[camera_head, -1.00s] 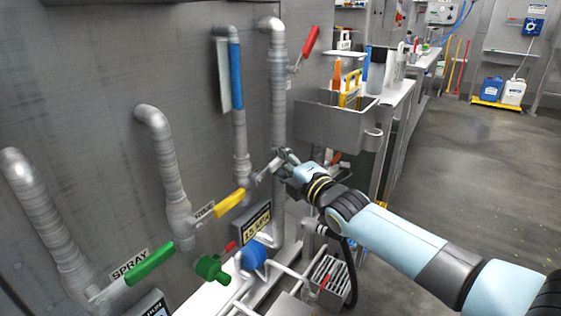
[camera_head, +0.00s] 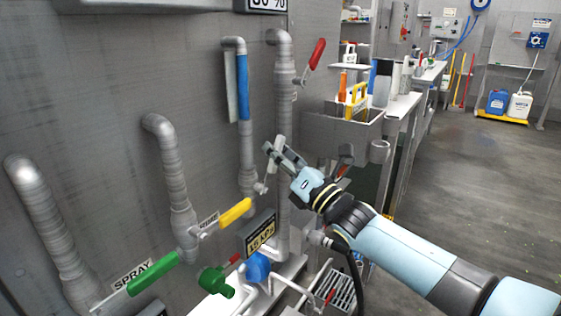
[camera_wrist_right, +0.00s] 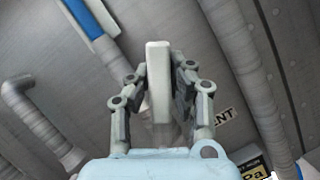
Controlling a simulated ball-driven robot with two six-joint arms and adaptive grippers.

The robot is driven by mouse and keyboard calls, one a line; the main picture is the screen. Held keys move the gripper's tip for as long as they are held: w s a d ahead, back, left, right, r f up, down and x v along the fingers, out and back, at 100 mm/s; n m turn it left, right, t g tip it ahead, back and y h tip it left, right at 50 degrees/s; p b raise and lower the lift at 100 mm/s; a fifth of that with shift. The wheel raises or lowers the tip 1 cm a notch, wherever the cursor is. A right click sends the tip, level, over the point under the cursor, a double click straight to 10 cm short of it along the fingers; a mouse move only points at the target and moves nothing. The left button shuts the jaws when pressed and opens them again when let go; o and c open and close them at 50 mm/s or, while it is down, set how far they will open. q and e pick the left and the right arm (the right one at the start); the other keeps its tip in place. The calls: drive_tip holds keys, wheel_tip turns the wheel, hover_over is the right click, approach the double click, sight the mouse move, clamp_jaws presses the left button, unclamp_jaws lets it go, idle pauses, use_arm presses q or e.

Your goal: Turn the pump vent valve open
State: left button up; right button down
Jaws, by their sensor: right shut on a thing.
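The pale grey vent valve handle (camera_head: 280,143) slants steeply upward on the pipe in the middle of the head view. In the right wrist view the handle (camera_wrist_right: 158,75) stands upright between the fingers, with the end of a "VENT" label (camera_wrist_right: 222,116) beside it. My right gripper (camera_head: 277,154) is shut on the handle; it also shows in the right wrist view (camera_wrist_right: 158,95). The gripper partly hides the handle in the head view. The valve body (camera_head: 261,188) shows lower on the pipe. My left gripper is not in view.
A yellow handle (camera_head: 236,211), a green spray handle (camera_head: 153,273) and a red handle (camera_head: 318,53) sit on nearby pipes. A pressure display (camera_head: 259,233) is below. A metal bin (camera_head: 338,132) stands to the right, with open floor beyond.

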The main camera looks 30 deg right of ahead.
sight(251, 146)
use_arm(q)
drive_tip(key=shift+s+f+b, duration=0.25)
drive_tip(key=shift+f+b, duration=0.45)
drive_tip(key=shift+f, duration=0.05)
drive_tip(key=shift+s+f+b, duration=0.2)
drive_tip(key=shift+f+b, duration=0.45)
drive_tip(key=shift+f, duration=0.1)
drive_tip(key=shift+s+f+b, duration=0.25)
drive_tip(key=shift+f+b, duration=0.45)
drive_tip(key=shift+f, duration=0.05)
use_arm(e)
drive_tip(key=shift+s+a+r+n+g+y, duration=0.2)
drive_tip(key=shift+a+n+y, duration=0.5)
drive_tip(key=shift+n, duration=0.8)
drive_tip(key=shift+s+a+r+n+g+y, duration=0.1)
drive_tip(key=shift+s+a+n+y, duration=0.45)
drive_tip(key=shift+n, duration=0.95)
drive_tip(key=shift+s+a+r+n+g+y, duration=0.1)
drive_tip(key=shift+a+n+y, duration=0.5)
drive_tip(key=shift+n+y, duration=0.7)
drive_tip(key=shift+n+h, duration=0.25)
drive_tip(key=shift+n, duration=0.05)
drive_tip(key=c, duration=1.2)
unclamp_jaws()
drive_tip(key=shift+o, duration=0.2)
drive_tip(key=v, duration=1.2)
drive_tip(key=shift+a, duration=0.1)
